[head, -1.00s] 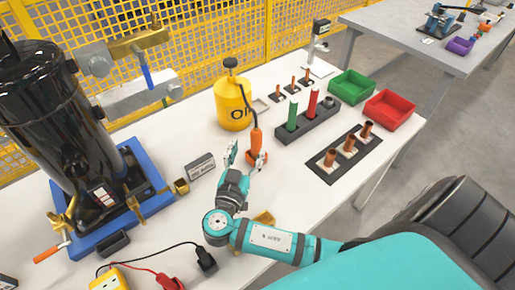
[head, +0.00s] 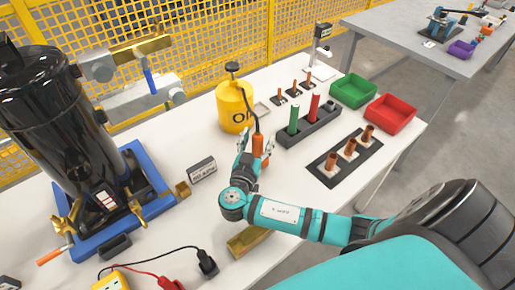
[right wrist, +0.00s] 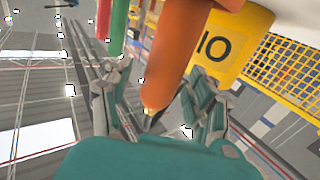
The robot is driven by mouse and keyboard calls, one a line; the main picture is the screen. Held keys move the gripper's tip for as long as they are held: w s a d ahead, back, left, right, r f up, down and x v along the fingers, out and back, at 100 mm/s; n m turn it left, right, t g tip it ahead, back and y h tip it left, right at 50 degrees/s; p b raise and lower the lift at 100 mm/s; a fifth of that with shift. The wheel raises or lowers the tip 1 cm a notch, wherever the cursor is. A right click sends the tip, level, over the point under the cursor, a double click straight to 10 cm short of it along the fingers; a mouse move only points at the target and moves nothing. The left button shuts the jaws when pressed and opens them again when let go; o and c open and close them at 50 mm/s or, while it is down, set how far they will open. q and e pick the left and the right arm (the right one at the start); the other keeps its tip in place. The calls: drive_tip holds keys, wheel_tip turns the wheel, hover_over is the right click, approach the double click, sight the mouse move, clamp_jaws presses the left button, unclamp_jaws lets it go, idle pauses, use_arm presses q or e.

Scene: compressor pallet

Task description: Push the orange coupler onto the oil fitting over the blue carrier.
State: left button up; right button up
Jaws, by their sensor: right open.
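The orange coupler (head: 258,146) stands upright beside the yellow oil can (head: 233,105), with a dark hose at its top. My right gripper (head: 253,165) is open around the coupler. In the right wrist view the coupler (right wrist: 178,50) lies between the spread fingers (right wrist: 160,105), with a gap on both sides. The blue carrier (head: 158,203) at left bears the black compressor tank (head: 60,125). A brass fitting (head: 135,207) shows over the carrier's right part; I cannot tell whether it is the oil fitting. My left gripper is not in view.
A dark block holds green (head: 293,117) and red (head: 314,106) handles right of the coupler. A black mat (head: 325,171) with copper pieces, a green bin (head: 353,89) and a red bin (head: 390,113) stand further right. A small label block (head: 202,170) stands left of my gripper.

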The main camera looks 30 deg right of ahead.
clamp_jaws()
drive_tip(key=shift+r, duration=0.15)
